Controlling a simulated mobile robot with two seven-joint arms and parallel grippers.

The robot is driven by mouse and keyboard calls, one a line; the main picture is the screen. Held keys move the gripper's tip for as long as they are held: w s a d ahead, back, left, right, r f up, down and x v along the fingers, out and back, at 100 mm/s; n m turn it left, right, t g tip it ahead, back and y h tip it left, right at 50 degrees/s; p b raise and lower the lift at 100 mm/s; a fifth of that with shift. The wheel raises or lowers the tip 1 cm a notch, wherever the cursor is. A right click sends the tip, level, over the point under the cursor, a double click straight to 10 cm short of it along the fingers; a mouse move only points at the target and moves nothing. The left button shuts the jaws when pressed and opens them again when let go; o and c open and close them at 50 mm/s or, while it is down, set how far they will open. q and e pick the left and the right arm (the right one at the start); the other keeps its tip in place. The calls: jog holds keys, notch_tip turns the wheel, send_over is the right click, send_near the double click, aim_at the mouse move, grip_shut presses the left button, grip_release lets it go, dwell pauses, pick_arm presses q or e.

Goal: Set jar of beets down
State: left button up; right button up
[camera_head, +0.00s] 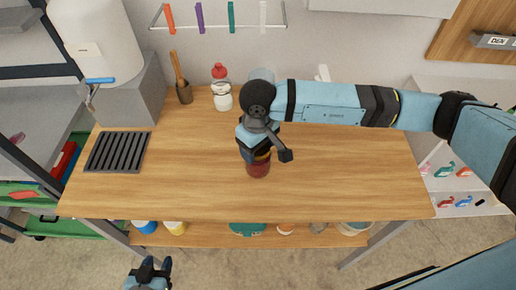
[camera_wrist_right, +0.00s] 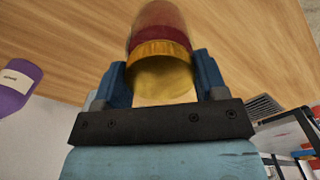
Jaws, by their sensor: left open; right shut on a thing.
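The jar of beets (camera_head: 258,168) is dark red with a yellow-gold lid. My right gripper (camera_head: 256,150) is shut on it near the middle of the wooden table (camera_head: 340,190). The right wrist view shows the jar (camera_wrist_right: 160,30) with its gold lid between the two blue fingers of the right gripper (camera_wrist_right: 160,78). The jar's base is at or close to the tabletop; I cannot tell whether it touches. My left gripper (camera_head: 148,272) is open and empty, low in front of the table's front edge.
A black slatted drip tray (camera_head: 118,152) lies at the table's left, by a large white dispenser (camera_head: 98,40) on a grey block. The table's front and right are clear.

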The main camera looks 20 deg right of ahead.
jog(key=shift+f, duration=0.85)
jog(key=shift+f, duration=0.2)
jog(key=o, duration=1.3)
jog(key=shift+r, duration=0.15)
